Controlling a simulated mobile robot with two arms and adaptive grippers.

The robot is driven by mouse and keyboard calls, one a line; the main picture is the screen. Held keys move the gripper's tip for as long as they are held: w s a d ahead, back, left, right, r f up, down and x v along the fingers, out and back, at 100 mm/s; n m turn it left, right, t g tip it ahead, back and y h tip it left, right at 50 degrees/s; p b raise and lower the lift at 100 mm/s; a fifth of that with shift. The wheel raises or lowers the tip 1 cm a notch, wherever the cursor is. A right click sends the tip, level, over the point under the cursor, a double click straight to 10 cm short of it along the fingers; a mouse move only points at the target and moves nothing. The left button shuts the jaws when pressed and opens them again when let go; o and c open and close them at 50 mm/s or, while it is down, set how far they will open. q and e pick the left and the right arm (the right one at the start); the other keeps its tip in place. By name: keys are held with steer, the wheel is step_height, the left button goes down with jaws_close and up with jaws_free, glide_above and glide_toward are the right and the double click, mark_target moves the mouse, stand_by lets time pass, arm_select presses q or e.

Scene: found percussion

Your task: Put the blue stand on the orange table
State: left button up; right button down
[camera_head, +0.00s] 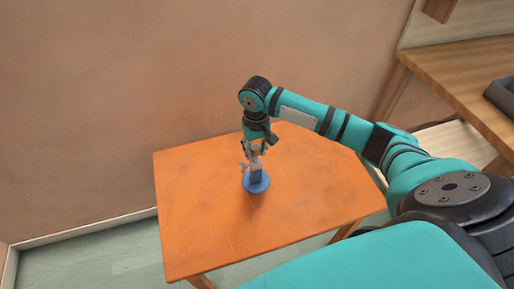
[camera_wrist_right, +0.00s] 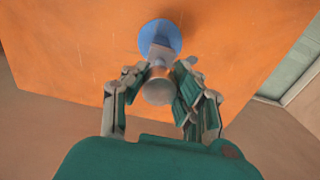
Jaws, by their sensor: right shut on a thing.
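The blue stand (camera_head: 257,184) has a round blue base and a narrower upright part with a greyish metal top. It is over the middle of the orange table (camera_head: 200,215), roughly upright. I cannot tell whether its base touches the tabletop. My right gripper (camera_head: 254,157) points down from above and is shut on the stand's upper part. In the right wrist view the blue base of the stand (camera_wrist_right: 160,35) shows beyond the fingers of the gripper (camera_wrist_right: 156,82), against the orange table (camera_wrist_right: 70,45). My left gripper is not in view.
The orange tabletop is otherwise bare. A brown wall (camera_head: 90,90) stands behind it. At the right is a wooden counter (camera_head: 460,75) with a dark tray-like object (camera_head: 503,95) on it. Pale green floor (camera_head: 90,255) shows at the lower left.

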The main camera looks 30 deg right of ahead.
steer(key=shift+w+d, duration=0.45)
steer(key=shift+w, duration=0.3)
steer(key=f, duration=0.2)
steer(key=w+d+f, duration=0.1)
steer(key=shift+w+f+p, duration=0.1)
steer(key=shift+f+p, duration=0.2)
steer(key=shift+f, duration=0.1)
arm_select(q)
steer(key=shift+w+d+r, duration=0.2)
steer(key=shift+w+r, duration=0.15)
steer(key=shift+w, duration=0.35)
arm_select(e)
steer(key=c, duration=1)
jaws_free()
steer(key=shift+c, duration=0.2)
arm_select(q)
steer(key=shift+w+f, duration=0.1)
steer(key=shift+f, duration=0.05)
arm_select(e)
step_height(320, 180, up, 12)
